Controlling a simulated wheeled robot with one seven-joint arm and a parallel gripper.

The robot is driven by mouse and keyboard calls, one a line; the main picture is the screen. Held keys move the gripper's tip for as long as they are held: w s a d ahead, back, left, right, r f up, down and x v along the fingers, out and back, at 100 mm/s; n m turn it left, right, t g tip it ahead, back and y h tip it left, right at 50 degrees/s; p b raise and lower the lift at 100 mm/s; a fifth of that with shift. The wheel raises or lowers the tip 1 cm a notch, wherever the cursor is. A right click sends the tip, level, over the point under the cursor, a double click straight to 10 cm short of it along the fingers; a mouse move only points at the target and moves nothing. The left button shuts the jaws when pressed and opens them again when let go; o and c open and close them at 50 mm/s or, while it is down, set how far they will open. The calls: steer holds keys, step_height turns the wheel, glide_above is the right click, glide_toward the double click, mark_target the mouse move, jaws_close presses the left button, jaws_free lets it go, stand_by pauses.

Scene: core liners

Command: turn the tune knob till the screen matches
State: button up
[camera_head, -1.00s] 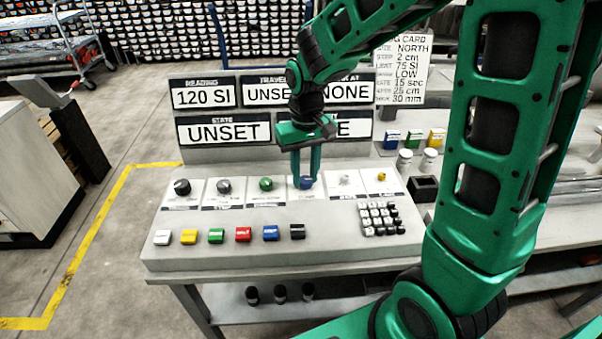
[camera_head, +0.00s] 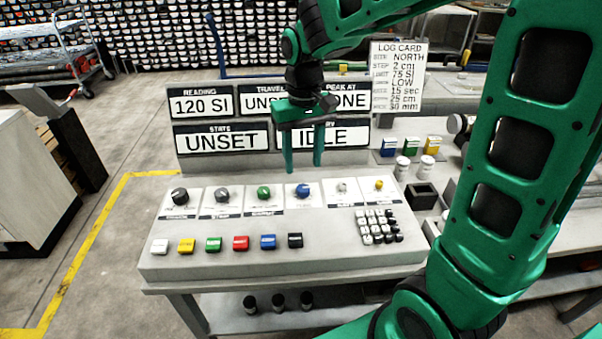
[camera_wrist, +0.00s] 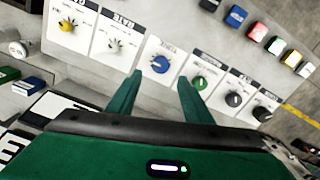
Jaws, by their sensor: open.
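The blue knob (camera_head: 303,190) sits on a white plate in the console's knob row. Its label is too blurred to read surely as tune. It also shows in the wrist view (camera_wrist: 160,64). My gripper (camera_head: 303,168) is open and empty, fingers pointing down just above and behind the blue knob, apart from it. In the wrist view my fingertips (camera_wrist: 160,77) stand to either side, short of the knob. The screens read READING 120 SI (camera_head: 202,104) and STATE UNSET (camera_head: 221,139). Another reads IDLE (camera_head: 330,137). The travel and peak screens are partly hidden by my arm.
Black (camera_head: 180,195), grey (camera_head: 222,193) and green (camera_head: 264,192) knobs stand left of it; white (camera_head: 342,187) and yellow (camera_head: 379,184) ones right. Coloured buttons and a keypad (camera_head: 379,226) lie in front. A log card (camera_head: 396,78) lists NORTH, 2 cm, 75 SI, LOW, 15 sec, 25 cm, 30 mm.

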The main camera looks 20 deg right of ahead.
step_height(320, 180, up, 3)
steer(key=shift+r, duration=0.2)
steer(key=shift+d, duration=0.15)
stand_by(0.3)
steer(key=s+d+f+m, duration=0.2)
steer(key=s+d, duration=0.6)
steer(key=s, duration=0.4)
steer(key=s+d+f+m, duration=0.1)
steer(key=s+d+m, duration=0.3)
steer(key=s+d, duration=0.4)
steer(key=s, duration=0.4)
steer(key=shift+d+f, duration=0.3)
steer(key=shift+f, duration=0.05)
